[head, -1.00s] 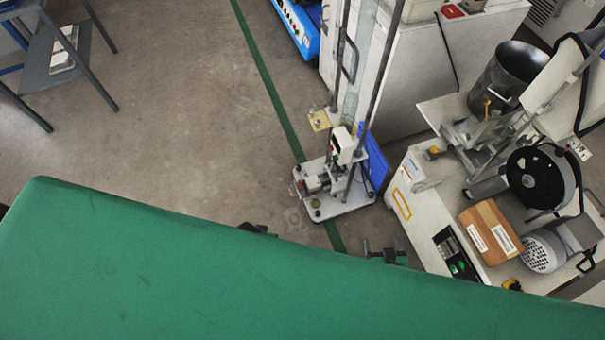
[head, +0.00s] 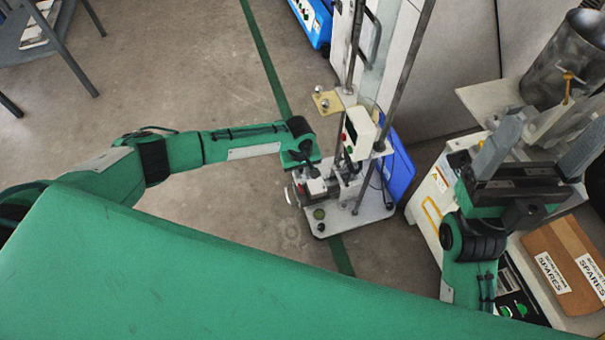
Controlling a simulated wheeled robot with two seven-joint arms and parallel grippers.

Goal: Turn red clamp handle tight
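The tile testing rig stands on a white base plate (head: 355,221) on the floor, with a clamp unit (head: 314,187) low on its left side. A small round part with a reddish edge (head: 293,195) shows at the unit's left end; I cannot tell for sure that it is the red clamp handle. My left gripper (head: 306,163) hangs over the clamp unit, pointing down. Its fingers are dark and too small to judge, and I cannot tell whether they touch the unit. My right gripper (head: 538,150) is open and empty, fingers wide apart, in front of the bench at right.
Two upright rods (head: 402,75) rise from the rig. A blue panel (head: 399,165) stands behind it. A grey table (head: 45,45) is at upper left. The floor left of the rig is clear.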

